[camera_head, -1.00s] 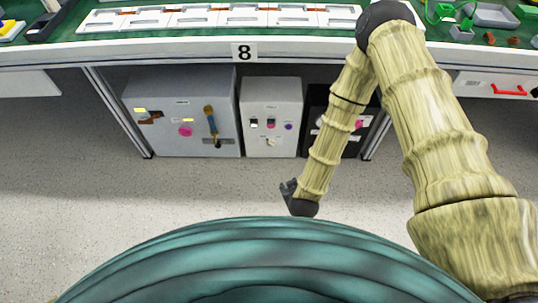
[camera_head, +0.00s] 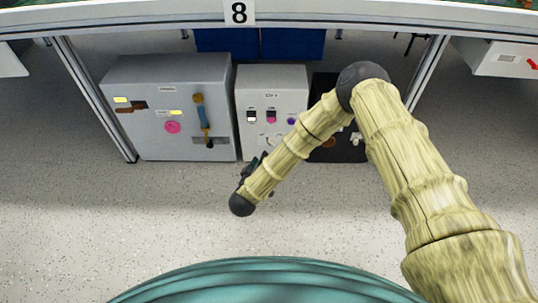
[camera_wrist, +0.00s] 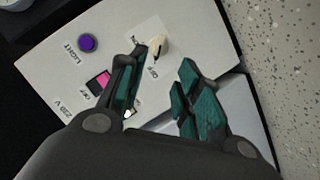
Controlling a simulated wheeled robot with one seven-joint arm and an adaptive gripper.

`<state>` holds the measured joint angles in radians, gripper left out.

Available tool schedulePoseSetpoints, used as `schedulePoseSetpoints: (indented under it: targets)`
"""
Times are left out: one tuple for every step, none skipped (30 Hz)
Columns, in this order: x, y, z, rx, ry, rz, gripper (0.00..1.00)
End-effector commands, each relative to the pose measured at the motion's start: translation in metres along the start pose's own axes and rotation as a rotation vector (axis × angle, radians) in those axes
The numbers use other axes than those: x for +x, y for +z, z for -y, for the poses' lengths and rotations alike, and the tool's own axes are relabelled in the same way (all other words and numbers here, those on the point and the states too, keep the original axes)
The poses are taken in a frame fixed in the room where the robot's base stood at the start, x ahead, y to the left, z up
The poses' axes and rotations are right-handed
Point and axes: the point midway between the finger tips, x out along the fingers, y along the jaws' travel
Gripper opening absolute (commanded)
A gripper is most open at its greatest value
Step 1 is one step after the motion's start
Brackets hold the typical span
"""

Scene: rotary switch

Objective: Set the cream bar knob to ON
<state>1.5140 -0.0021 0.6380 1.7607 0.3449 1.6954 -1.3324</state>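The cream bar knob (camera_wrist: 159,47) sits on the face of the white panel box (camera_wrist: 60,55), with printed ON and OFF labels beside it. I cannot tell exactly which label it points to. In the head view the white box (camera_head: 290,85) stands under the table, and the knob is low on it, small and partly hard to see. My gripper (camera_wrist: 157,88) is open in the wrist view, with its two teal-padded fingers apart and nothing between them. The knob lies just beyond the fingertips, nearer the left finger. In the head view my gripper (camera_head: 252,168) is low in front of the box.
A purple round knob (camera_wrist: 87,43) and a magenta rocker switch (camera_wrist: 99,81) share the panel. A larger grey box (camera_head: 165,85) with a long handle stands left, and a black box (camera_head: 335,150) right. Table legs (camera_head: 92,95) flank them. Open floor lies in front.

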Motion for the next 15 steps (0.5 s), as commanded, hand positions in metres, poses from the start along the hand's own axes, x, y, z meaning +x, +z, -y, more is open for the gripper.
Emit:
schedulePoseSetpoints:
  targets:
    - [0.004,0.003,0.005,-0.005,0.016,0.002,0.34]
    - [0.005,0.002,0.006,-0.009,0.024,0.003,0.34]
    - [0.006,0.001,0.006,-0.014,0.031,0.004,0.34]
    - [0.007,0.001,0.006,-0.016,0.036,0.005,0.34]
    - [0.008,0.001,0.006,-0.018,0.040,0.006,0.34]
    - [0.010,0.001,0.006,-0.019,0.043,0.007,0.34]
    - [0.011,0.001,0.006,-0.020,0.045,0.007,0.34]
    - [0.013,0.001,0.006,-0.021,0.046,0.007,0.34]
    - [0.017,0.001,0.006,-0.021,0.046,0.007,0.34]
    - [0.019,0.001,0.006,-0.021,0.047,0.007,0.34]
    - [0.023,0.001,0.006,-0.021,0.047,0.007,0.34]
    - [0.028,0.002,0.006,-0.020,0.047,0.007,0.34]
    - [0.033,0.002,0.006,-0.019,0.047,0.008,0.34]
    - [0.038,0.003,0.005,-0.019,0.047,0.008,0.34]
    - [0.045,0.003,0.005,-0.019,0.047,0.008,0.34]
